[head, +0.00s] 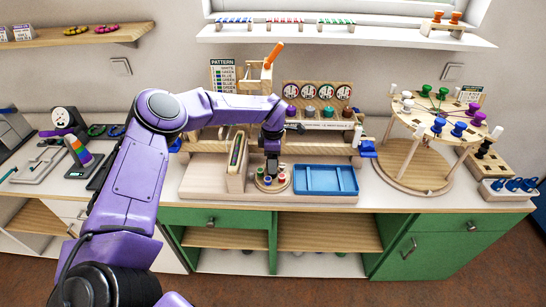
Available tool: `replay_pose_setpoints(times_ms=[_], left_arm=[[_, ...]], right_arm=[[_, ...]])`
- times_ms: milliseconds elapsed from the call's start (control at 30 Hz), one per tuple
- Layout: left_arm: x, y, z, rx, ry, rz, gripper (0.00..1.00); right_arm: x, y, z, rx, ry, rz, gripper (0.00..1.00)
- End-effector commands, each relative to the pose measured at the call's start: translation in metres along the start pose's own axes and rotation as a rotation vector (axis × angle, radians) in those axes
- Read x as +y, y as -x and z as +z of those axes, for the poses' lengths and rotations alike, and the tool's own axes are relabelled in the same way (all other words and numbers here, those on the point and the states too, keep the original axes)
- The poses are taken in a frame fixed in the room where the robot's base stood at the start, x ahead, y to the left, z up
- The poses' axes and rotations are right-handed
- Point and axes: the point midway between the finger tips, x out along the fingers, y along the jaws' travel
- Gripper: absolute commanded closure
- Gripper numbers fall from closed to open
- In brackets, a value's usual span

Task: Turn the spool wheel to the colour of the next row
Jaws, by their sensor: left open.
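My left gripper (271,172) points down over a small round wooden wheel (283,187) that carries several coloured spools, red and green among them. The gripper is open. Its fingertips are at or just above the spools; I cannot tell whether they touch. The gripper hides part of the small wheel. A pattern card (222,76) with a list of colour words, too small to read surely, stands at the back. A larger round wooden stand (420,180) at the right carries green, blue, purple and white spools on its top. My right gripper is not in view.
A blue tray (326,192) lies just right of the small wheel. A narrow upright wooden box (237,165) stands close on its left. A rack with several round dials (318,90) is behind. The counter's front edge is near.

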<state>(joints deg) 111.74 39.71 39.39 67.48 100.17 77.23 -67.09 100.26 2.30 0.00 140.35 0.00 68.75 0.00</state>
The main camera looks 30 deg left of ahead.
Motion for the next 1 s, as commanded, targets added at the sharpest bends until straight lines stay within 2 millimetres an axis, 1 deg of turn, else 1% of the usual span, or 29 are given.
replay_pose_setpoints(times_ms=[200, 233, 267, 300, 367, 400, 733, 867, 1000], left_arm=[[0.0000, -0.0011, -0.0001, 0.000, 0.000, 0.000, 0.32], [0.0000, -0.0011, -0.0002, 0.000, 0.000, 0.000, 0.39], [0.0000, -0.0010, -0.0002, 0.000, 0.000, 0.000, 0.48], [-0.0001, -0.0010, -0.0002, 0.001, 0.000, 0.000, 0.62], [-0.0002, -0.0009, -0.0002, 0.001, 0.001, 0.000, 0.81], [-0.0003, -0.0010, -0.0001, 0.001, 0.000, 0.000, 0.88], [-0.0010, -0.0024, -0.0001, 0.002, -0.028, -0.002, 0.88], [-0.0013, -0.0033, -0.0003, 0.003, -0.081, -0.003, 0.88], [-0.0017, -0.0038, 0.0001, 0.002, -0.176, -0.004, 0.88]], right_arm=[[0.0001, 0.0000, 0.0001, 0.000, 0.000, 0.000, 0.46], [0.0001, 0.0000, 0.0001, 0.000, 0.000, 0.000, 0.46], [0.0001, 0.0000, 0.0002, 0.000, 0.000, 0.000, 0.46], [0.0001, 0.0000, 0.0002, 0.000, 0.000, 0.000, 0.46], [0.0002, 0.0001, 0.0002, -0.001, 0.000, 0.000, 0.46], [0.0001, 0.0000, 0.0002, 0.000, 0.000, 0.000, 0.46], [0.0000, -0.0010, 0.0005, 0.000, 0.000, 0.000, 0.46], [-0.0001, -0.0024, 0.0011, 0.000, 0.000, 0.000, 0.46], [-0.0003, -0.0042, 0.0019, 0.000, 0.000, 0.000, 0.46]])
